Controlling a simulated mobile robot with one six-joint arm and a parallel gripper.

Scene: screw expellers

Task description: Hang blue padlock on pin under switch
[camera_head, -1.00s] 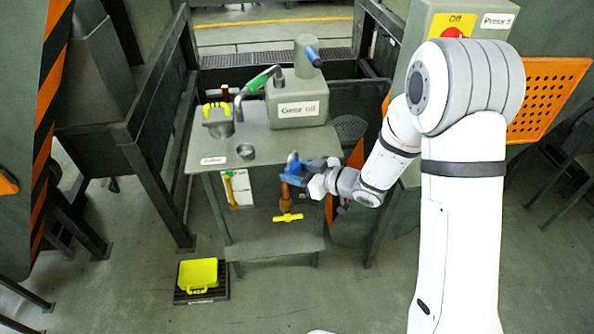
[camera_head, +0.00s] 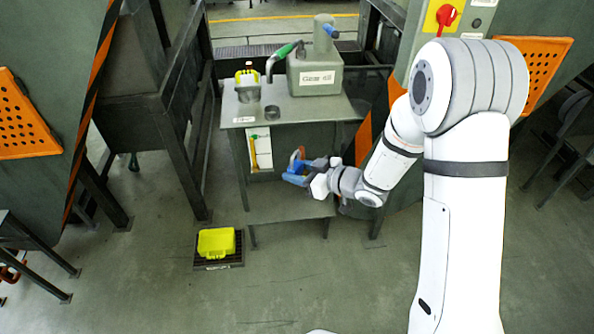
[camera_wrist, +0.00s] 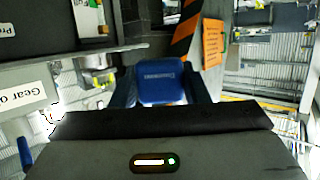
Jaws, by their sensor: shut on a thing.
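The blue padlock (camera_wrist: 161,82) sits between the two fingers of my gripper in the wrist view, and the gripper is shut on it. In the head view my gripper (camera_head: 298,172) holds the blue padlock (camera_head: 294,179) in front of the table, below its top. The switch (camera_head: 447,15) is a red rotary knob on a yellow plate on the grey-green press panel at the upper right. I cannot make out a pin under it.
A yellow case (camera_head: 216,241) lies on a black floor grate. An orange perforated guard (camera_head: 540,68) stands right of the panel.

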